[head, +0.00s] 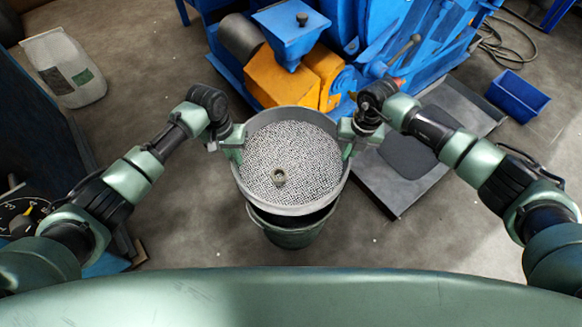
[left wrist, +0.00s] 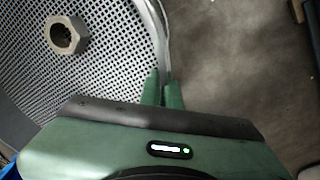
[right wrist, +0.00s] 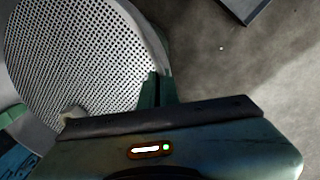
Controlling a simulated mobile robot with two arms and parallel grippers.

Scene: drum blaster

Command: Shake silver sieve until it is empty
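The silver sieve (head: 262,178) is a round pan with a perforated floor, held above a dark green bucket (head: 290,238). I see no other loose pieces on the mesh. My left gripper (head: 234,152) is shut on the sieve's left rim, with its fingers on either side of the wall. My right gripper (head: 347,152) is shut on the right rim. The sieve hides most of the bucket's opening.
A blue and orange machine (head: 300,70) stands right behind the sieve. A dark metal plate (head: 415,165) lies on the floor to the right, with a blue bin (head: 518,96) beyond it. A white sack (head: 64,68) stands at the far left. Small bits are scattered on the floor.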

